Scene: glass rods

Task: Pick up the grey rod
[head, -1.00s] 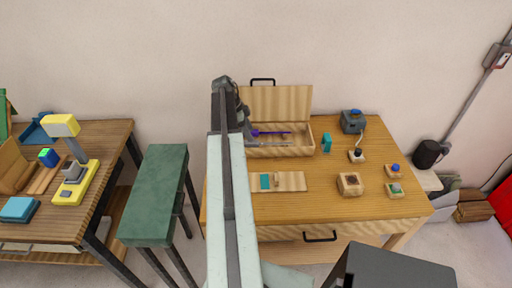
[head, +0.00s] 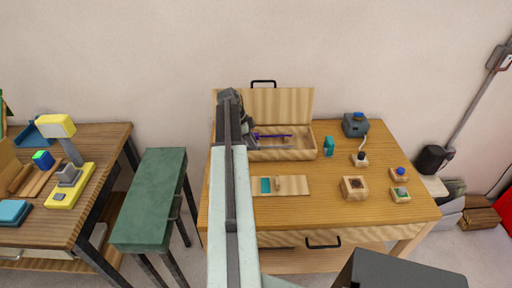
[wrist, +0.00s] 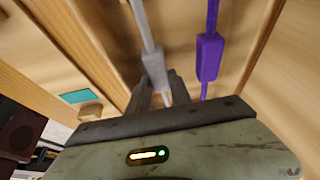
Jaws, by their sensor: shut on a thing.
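The grey rod (wrist: 148,35) runs between the two fingers of my gripper (wrist: 160,92) in the wrist view, and the fingers are shut on its thicker part. The purple rod (wrist: 209,56) lies beside it to the right, apart from the fingers. In the head view the purple rod (head: 272,136) is inside the open wooden case (head: 290,156). My arm hides the left end of the case, and my gripper is mostly hidden there. I cannot tell whether the grey rod touches the case floor.
The case's raised lid (head: 285,104) stands behind. A wooden board with a teal patch (head: 296,185) lies in front. A teal block (head: 328,146) stands right of the case.

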